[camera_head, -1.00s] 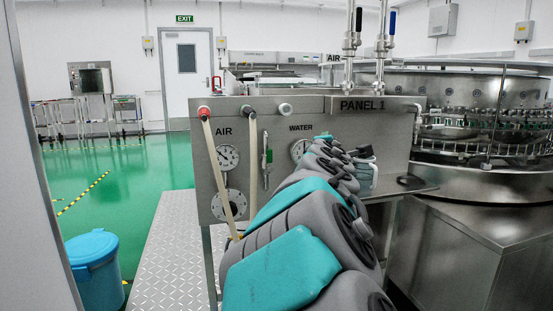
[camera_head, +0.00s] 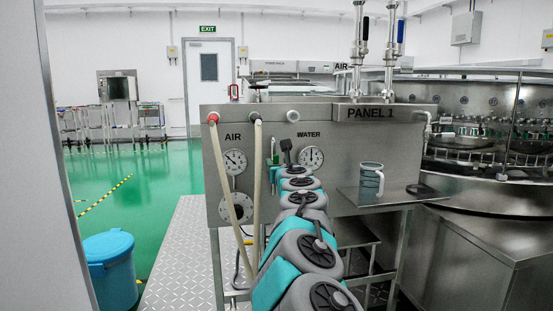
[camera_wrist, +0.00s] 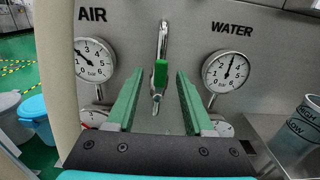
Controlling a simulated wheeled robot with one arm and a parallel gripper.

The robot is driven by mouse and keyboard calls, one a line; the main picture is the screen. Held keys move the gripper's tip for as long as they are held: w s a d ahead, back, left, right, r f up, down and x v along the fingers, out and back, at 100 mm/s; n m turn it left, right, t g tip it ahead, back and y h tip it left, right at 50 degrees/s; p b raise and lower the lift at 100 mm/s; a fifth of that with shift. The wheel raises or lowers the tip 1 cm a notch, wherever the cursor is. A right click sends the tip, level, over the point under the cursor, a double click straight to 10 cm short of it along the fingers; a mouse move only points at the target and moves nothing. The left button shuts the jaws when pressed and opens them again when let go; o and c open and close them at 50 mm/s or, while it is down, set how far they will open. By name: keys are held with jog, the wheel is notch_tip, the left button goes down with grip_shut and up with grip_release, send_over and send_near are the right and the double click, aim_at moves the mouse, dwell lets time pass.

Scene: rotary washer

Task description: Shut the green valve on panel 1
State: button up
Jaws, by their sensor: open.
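The green valve (camera_wrist: 160,73) is on the front of panel 1, between the AIR and WATER gauges. In the wrist view its green handle sits upright in line with a vertical silver pipe. My gripper (camera_wrist: 160,76) is open, with one green finger to the left and one to the right of the handle in the picture. Nothing is between the fingers except the valve behind or level with them; I cannot tell the depth. In the head view my gripper (camera_head: 277,163) is close to the panel (camera_head: 345,140) and largely hides the valve.
The AIR gauge (camera_wrist: 94,60) and WATER gauge (camera_wrist: 226,71) flank the valve closely. Two hoses (camera_head: 229,190) hang at the panel's left. A grey-green jug (camera_head: 371,180) stands on a side shelf (camera_head: 395,196). A blue bin (camera_head: 108,270) is on the floor at left.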

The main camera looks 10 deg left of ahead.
aim_at(276, 159)
jog(key=shift+p+x, duration=0.55)
jog(key=shift+x, duration=1.65)
grip_shut()
